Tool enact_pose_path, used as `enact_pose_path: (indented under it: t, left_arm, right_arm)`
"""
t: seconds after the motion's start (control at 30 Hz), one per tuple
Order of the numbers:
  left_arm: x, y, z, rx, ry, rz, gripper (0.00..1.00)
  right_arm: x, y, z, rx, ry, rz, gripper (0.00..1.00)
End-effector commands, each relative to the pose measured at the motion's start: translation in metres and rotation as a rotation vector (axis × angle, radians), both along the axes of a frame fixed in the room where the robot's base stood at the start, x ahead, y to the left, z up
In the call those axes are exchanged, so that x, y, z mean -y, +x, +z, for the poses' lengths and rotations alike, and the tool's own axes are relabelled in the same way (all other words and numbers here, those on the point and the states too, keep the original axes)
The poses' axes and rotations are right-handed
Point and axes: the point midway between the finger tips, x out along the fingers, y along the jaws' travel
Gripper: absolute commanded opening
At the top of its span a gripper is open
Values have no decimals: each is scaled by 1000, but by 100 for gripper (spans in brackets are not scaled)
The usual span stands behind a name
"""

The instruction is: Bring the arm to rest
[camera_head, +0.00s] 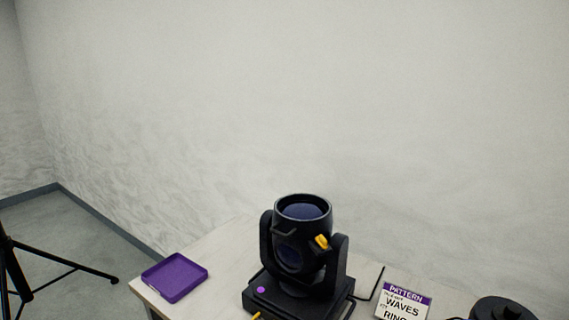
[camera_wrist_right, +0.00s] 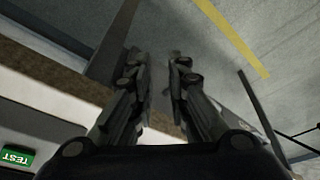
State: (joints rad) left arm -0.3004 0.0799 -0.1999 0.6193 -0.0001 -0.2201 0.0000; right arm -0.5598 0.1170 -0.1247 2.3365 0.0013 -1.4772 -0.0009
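My right gripper (camera_wrist_right: 158,68) shows only in the right wrist view. Its two dark fingers stand apart with a narrow gap and nothing between them. It is over the grey floor (camera_wrist_right: 225,75), beside a brown edge (camera_wrist_right: 60,65) of a pale surface. Neither gripper nor arm shows in the head view, so my left gripper is out of sight.
A black moving-head light (camera_head: 300,250) stands on a pale table (camera_head: 222,250). A purple tray (camera_head: 175,277) lies to its left, a pattern sign (camera_head: 403,302) to its right. A black round object (camera_head: 500,309) is cut off at lower right. A tripod (camera_head: 15,265) stands at left. The wrist view shows a green TEST label (camera_wrist_right: 16,156).

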Motion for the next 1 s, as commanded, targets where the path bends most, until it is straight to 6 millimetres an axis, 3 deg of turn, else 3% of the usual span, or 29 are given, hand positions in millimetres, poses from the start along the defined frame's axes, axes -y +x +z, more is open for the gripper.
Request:
enact_pose_path:
  t: [0.27,0.47,0.7,1.0]
  left_arm:
    - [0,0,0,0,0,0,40]
    - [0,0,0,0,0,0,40]
    - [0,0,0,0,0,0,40]
    - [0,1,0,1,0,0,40]
  right_arm:
    - [-2,5,-90,-40,-2,5,16]
    - [-2,-9,-177,-76,-5,11,16]
    - [5,-53,-271,-120,-10,21,16]
    - [19,-137,-355,-173,-18,33,16]
